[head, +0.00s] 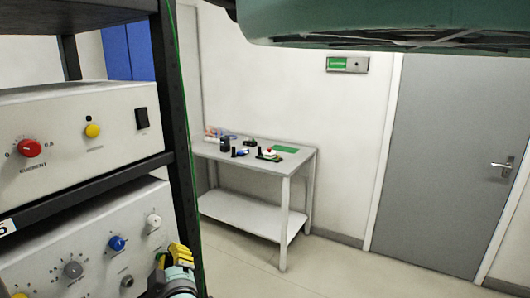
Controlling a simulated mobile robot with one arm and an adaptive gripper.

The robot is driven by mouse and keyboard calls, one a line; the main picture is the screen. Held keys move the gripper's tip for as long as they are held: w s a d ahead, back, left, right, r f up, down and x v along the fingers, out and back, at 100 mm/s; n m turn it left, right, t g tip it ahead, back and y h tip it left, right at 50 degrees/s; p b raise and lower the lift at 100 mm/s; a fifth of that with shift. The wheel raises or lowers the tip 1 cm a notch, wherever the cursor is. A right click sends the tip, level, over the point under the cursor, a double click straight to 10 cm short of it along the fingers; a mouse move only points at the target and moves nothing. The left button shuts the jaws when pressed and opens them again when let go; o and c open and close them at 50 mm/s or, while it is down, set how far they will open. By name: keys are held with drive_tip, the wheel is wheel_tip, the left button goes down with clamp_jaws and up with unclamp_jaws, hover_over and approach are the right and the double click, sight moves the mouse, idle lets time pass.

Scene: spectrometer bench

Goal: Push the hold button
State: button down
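My gripper (178,256), with yellow finger pads, is at the bottom of the head view, close to the right edge of the lower instrument panel (45,246). Its fingers overlap in this view, so I cannot see whether they are open or shut, or whether they touch the panel. No button reads clearly as the hold button. The upper panel has a yellow round button (92,131) with an illegible label, a red knob (29,148) marked CURRENT and a black switch (141,118). The lower panel has a white knob (154,222), a blue knob (116,243) and a grey knob (73,269).
A black rack post (173,110) stands just right of the panels. A grey table (303,157) with small items stands by the far wall. A grey door (450,150) is at the right. The floor (340,272) between is clear.

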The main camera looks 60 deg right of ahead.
drive_tip(key=shift+s, duration=0.55)
drive_tip(key=s+p, duration=0.2)
drive_tip(key=s, duration=0.4)
drive_tip(key=shift+d, duration=0.3)
drive_tip(key=shift+s+r, duration=0.1)
